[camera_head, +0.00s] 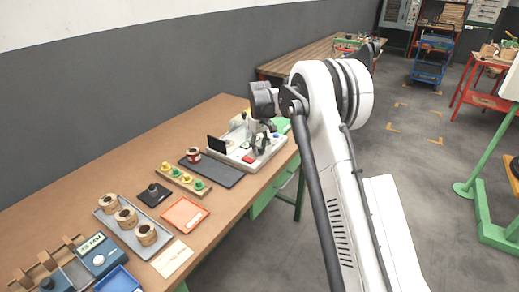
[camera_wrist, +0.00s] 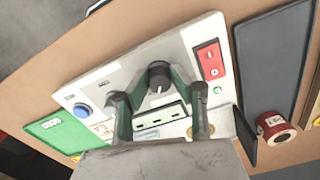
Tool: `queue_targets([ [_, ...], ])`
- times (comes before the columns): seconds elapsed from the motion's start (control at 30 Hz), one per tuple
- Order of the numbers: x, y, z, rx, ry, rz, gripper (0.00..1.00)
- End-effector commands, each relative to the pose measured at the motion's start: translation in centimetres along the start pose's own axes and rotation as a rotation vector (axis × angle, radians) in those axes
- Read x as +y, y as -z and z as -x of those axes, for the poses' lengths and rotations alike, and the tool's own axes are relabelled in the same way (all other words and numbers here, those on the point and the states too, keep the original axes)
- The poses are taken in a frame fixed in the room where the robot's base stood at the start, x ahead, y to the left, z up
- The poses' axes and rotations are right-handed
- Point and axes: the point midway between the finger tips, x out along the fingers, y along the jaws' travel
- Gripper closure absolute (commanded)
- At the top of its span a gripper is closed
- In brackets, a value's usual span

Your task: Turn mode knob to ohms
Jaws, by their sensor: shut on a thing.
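A white test panel (camera_wrist: 222,40) fills the middle of the wrist view, and it also shows in the head view (camera_head: 232,158). A round black knob (camera_wrist: 159,76) with a pale pointer line stands on it. My gripper (camera_wrist: 160,79) is over the panel with its two dark fingers closed in on either side of the knob. In the head view my gripper (camera_head: 265,138) is low at the panel, and the knob cannot be made out there. The knob's setting marks are too small or hidden to read.

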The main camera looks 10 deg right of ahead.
Motion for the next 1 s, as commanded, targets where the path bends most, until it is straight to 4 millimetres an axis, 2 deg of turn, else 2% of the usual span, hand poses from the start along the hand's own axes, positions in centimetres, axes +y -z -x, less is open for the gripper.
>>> queue_targets([
  [0.37, 0.0, 0.0, 0.1, 0.000, 0.000, -0.003, 1.00],
  [0.4, 0.0, 0.0, 0.0, 0.000, 0.000, -0.003, 0.73],
  [0.5, 0.0, 0.0, 0.0, 0.000, 0.000, -0.003, 0.60],
  [0.8, 0.0, 0.0, 0.2, 0.000, 0.000, -0.002, 0.60],
  [1.0, 0.0, 0.0, 2.4, 0.000, 0.000, -0.002, 0.60],
])
